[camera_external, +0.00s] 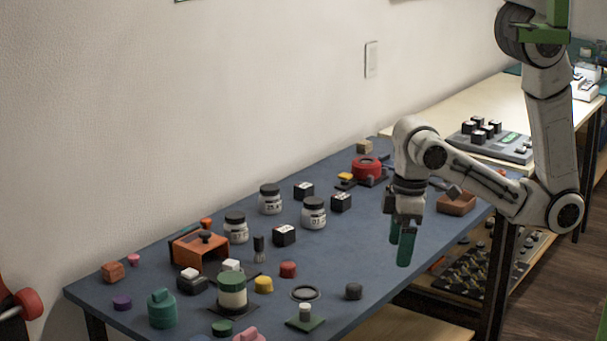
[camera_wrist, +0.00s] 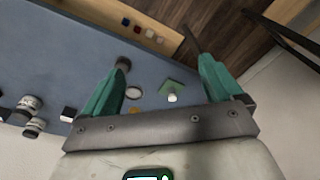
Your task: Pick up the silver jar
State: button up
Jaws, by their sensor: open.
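Several pale grey-white jars with black lids and printed labels stand upright on the blue table. In the external view, one jar (camera_external: 270,201) is farthest back, one jar (camera_external: 314,214) is to its right, and one jar (camera_external: 236,229) is nearer the front left. I cannot tell which is the silver one. Jars also show at the left edge of the wrist view (camera_wrist: 31,103). My gripper (camera_external: 402,248) is open and empty, with green fingers pointing down over the table's right side, to the right of the jars. It spreads wide in the wrist view (camera_wrist: 166,64).
Black-and-white cubes (camera_external: 284,236) stand close to the jars. An orange holder (camera_external: 197,253), a small brush (camera_external: 259,250) and a green-and-white container (camera_external: 232,293) lie nearer the front. A red round part (camera_external: 366,169) is at the back. Table between jars and gripper is mostly clear.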

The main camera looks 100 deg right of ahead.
jog(key=w+f+m+t+y+b, duration=0.15)
jog(key=w+f+m+b, duration=0.3)
jog(key=w, duration=1.05)
jog(key=w+d+m+b, duration=0.4)
jog(key=w+d, duration=0.5)
jog(key=d, duration=0.6)
notch_tip(320, 180, up, 5)
jog(key=m+g+h+b, duration=0.25)
jog(key=m+b, duration=0.25)
jog(key=m, duration=0.4)
send_over(314, 214)
jog(key=d, duration=0.3)
notch_tip(314, 214, down, 4)
jog(key=shift+s+r+y, duration=0.15)
jog(key=shift+r+y, duration=0.05)
jog(key=shift+y, duration=0.2)
jog(key=f, duration=1.1)
jog(key=shift+a+f, duration=0.2)
jog(key=shift+f, duration=0.2)
